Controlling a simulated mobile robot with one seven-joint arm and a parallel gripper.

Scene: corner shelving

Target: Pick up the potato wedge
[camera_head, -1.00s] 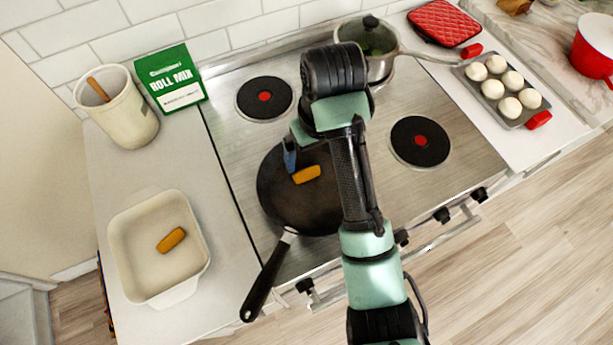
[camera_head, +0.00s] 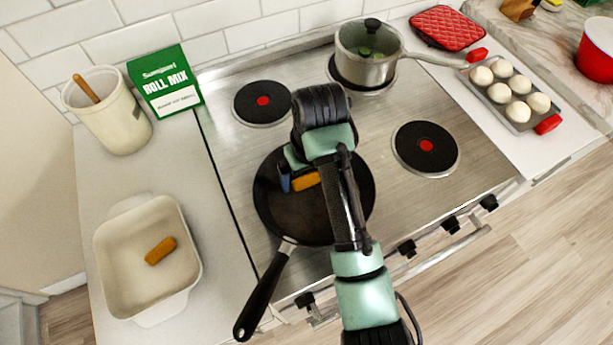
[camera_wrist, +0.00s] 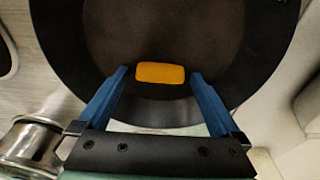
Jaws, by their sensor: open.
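An orange potato wedge (camera_head: 305,181) lies in the black frying pan (camera_head: 300,218) on the stove. In the wrist view the wedge (camera_wrist: 160,73) lies crosswise just ahead of and between the blue fingertips of my gripper (camera_wrist: 158,74), with small gaps at both ends. The gripper is open and empty, low over the pan; in the head view its finger (camera_head: 285,183) shows just left of the wedge. My arm hides part of the pan's right side. A second wedge (camera_head: 160,250) lies in the white baking dish (camera_head: 112,275) on the left counter.
A lidded pot (camera_head: 368,70) stands on the back right burner. A tray of white balls (camera_head: 510,92), a red potholder (camera_head: 448,27), a green roll mix box (camera_head: 166,82) and a crock with a wooden handle (camera_head: 112,118) stand around the stove. The front right burner (camera_head: 426,148) is clear.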

